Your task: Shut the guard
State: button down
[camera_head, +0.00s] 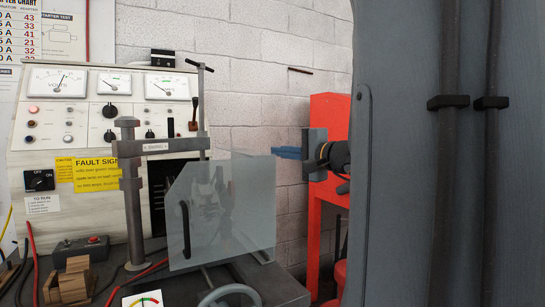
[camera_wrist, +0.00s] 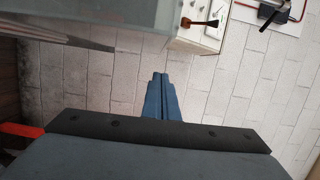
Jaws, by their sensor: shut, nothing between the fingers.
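The guard (camera_head: 235,225) is a clear, greenish-grey pane. It stands upright in front of the test bench, and a dark machine part shows dimly through it. Its black handle (camera_head: 186,229) is near its left edge. I cannot tell how far open the guard is. My gripper (camera_head: 275,152) has blue fingers pointing left. In the wrist view my gripper (camera_wrist: 160,77) is also shut, and a translucent pane, likely the guard (camera_wrist: 90,14), crosses the top left.
The test bench panel (camera_head: 85,130) with gauges stands at the left. A grey clamp post (camera_head: 133,200) rises left of the guard. A red cabinet (camera_head: 325,107) stands behind my gripper. A wooden block (camera_head: 73,282) and a red-button box (camera_head: 80,251) lie at lower left.

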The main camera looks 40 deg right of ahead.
jog(key=s+d, duration=0.1)
jog(key=s, duration=0.9)
jog(key=shift+d, duration=0.25)
